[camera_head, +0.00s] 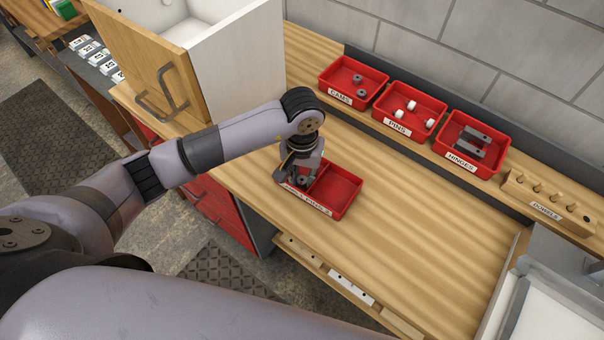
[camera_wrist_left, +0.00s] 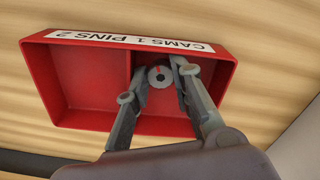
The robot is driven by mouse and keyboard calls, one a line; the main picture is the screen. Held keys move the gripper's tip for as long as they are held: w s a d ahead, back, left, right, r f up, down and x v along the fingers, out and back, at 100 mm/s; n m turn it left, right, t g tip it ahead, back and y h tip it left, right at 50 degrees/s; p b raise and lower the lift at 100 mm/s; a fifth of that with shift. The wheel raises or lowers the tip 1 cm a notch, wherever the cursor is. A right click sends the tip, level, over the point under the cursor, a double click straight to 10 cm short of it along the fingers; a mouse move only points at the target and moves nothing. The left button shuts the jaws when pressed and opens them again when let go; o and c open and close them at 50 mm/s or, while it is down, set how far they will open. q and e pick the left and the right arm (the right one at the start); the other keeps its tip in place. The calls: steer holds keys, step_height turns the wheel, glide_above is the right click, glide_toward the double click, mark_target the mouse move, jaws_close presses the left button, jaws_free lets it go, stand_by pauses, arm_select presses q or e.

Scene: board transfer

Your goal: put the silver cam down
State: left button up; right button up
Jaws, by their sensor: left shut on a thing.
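My left gripper (camera_head: 302,179) points down into the left compartment of a red two-part tray (camera_head: 336,192) on the workbench. The tray also shows in the left wrist view (camera_wrist_left: 90,80), its label reading "CAMS 1 PINS 2". There the left gripper (camera_wrist_left: 158,82) is shut on the silver cam (camera_wrist_left: 160,76), a small round grey piece with a hole, inside the outline of the cam compartment. I cannot tell whether the cam touches the tray floor. The other compartment is empty. My right gripper is not in view.
Along the back stand red bins labelled CAMS (camera_head: 341,97), with two cams, PINS (camera_head: 398,128) and HINGES (camera_head: 461,163), and a wooden dowel block (camera_head: 548,204). A white-sided cabinet (camera_head: 235,65) stands at the left. The bench right of the tray is clear.

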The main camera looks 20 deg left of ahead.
mark_target(302, 179)
arm_select(q)
steer(key=shift+f+b, duration=0.2)
steer(key=shift+b, duration=0.1)
steer(key=o, duration=0.6)
steer(key=shift+r, duration=0.1)
steer(key=shift+c, duration=0.2)
steer(key=shift+r, duration=0.15)
step_height(302, 179, up, 12)
steer(key=b, duration=0.3)
